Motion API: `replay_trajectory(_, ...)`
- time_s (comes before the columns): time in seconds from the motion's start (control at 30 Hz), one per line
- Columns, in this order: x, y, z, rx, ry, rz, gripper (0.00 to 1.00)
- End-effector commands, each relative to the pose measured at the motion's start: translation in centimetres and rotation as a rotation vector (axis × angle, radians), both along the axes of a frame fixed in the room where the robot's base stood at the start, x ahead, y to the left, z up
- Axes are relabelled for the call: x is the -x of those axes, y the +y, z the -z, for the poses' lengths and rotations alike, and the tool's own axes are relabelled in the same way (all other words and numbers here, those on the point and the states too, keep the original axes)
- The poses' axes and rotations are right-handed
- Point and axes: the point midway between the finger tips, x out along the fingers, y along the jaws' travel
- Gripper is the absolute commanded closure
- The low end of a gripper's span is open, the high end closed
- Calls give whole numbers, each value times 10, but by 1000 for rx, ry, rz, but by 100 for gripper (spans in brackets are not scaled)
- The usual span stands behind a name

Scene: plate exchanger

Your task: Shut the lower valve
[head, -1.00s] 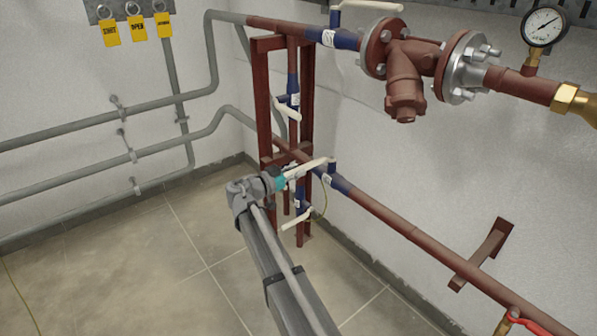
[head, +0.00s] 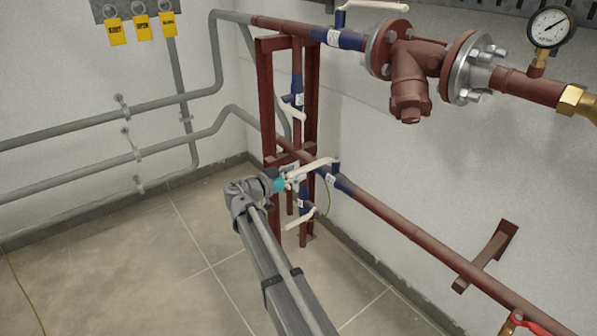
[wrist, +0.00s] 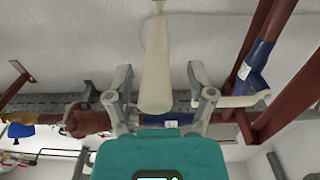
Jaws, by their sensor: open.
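The valve on the lower red pipe has a blue body (head: 340,182) and a long cream lever (head: 314,165), which points left in the head view. My gripper (head: 287,181) is at the lever's free end, beside the red frame. In the wrist view the open fingers (wrist: 159,78) stand on either side of a cream lever (wrist: 156,50), with visible gaps. It is apparently the same lever. Its lower end is close to my teal gripper body. Whether the fingers touch it cannot be told in the head view.
A red upright frame (head: 266,100) stands close behind my gripper. The upper pipe carries a flanged fitting (head: 409,92) and a gauge (head: 549,27).

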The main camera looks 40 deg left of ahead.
Motion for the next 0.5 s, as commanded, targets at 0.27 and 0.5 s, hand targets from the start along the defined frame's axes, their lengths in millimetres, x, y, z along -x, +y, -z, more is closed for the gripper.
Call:
replay_trajectory(0.27, 41, 8, 0, 0, 0, -4, 30)
replay_trajectory(0.5, 77, 15, 0, 0, 0, -2, 30)
